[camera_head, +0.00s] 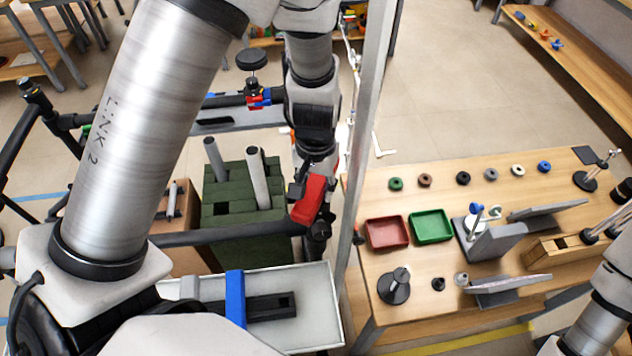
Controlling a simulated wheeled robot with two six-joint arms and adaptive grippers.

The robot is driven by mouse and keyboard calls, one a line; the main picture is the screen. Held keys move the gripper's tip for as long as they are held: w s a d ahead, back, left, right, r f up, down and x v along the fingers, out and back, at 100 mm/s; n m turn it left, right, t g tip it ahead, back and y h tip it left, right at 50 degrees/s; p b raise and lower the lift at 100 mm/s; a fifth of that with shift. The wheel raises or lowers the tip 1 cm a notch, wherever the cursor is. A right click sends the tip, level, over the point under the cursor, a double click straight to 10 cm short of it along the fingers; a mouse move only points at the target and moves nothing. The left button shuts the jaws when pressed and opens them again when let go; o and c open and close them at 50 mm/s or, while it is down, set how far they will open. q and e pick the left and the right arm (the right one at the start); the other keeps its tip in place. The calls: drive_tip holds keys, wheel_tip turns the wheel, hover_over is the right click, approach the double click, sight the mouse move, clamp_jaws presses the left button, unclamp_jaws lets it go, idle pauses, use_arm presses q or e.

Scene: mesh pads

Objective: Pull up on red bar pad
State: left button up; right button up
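A red bar pad (309,199) shows near the middle of the head view as a tilted red block at the right end of a long black bar (225,235). My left gripper (306,186) is right at the red pad, pointing down, with dark finger parts beside the pad's upper left edge. The fingertips are partly hidden and small, so I cannot tell whether they grip the pad or only touch it. My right gripper is not in view; only a grey arm link shows at the lower right edge.
A dark green slatted crate (231,226) with grey tubes stands behind the bar. A pale tray (320,305) with a blue strap is below. A grey upright post (366,130) stands close right of the pad. The wooden table (390,335) holds red and green trays and small parts.

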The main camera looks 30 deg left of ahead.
use_arm(q)
clamp_jaws()
drive_tip(key=shift+w, duration=0.2)
idle(0.5)
drive_tip(key=o, duration=0.9)
unclamp_jaws()
drive_tip(key=shift+o, duration=0.5)
drive_tip(key=shift+w, duration=0.1)
wheel_tip(320, 180, up, 12)
